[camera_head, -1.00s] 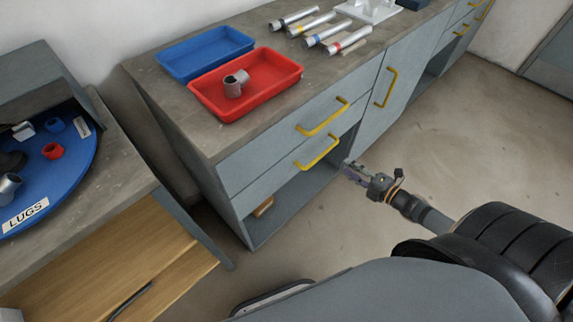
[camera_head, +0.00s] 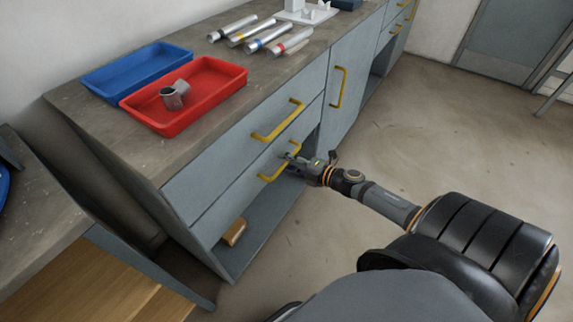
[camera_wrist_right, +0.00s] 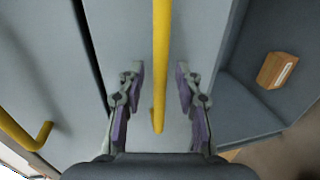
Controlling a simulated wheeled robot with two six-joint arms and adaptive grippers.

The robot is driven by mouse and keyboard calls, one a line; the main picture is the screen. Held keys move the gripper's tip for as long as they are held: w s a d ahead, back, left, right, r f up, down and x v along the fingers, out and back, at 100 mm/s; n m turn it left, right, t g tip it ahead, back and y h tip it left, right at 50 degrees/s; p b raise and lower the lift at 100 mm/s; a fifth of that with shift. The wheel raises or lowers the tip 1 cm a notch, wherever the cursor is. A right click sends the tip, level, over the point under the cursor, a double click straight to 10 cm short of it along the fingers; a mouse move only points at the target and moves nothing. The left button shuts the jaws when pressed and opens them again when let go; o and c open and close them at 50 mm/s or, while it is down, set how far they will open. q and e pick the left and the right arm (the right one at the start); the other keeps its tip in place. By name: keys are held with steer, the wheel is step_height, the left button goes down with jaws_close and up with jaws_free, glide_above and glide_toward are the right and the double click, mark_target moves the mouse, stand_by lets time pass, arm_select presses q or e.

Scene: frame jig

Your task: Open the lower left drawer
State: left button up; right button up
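The lower left drawer (camera_head: 228,205) is a grey front under the upper drawer (camera_head: 215,163), and it looks shut. Its yellow bar handle (camera_head: 270,176) is at the gripper's fingertips in the head view. My right gripper (camera_head: 288,161) is open at this handle. In the right wrist view the handle (camera_wrist_right: 160,70) runs between the two open fingers (camera_wrist_right: 160,88), with a gap on each side. The upper drawer's yellow handle (camera_head: 276,128) also shows in the wrist view (camera_wrist_right: 28,135). My left gripper is not in view.
A red tray (camera_head: 205,92) with grey pipe fittings (camera_head: 174,95) and a blue tray (camera_head: 135,68) lie on the worktop. A cupboard door with a yellow handle (camera_head: 338,88) is to the right. A brown block (camera_head: 234,232) lies in the open shelf below. The floor in front is clear.

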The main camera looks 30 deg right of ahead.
steer(key=shift+w, duration=0.25)
jaws_close()
steer(key=shift+f, duration=0.1)
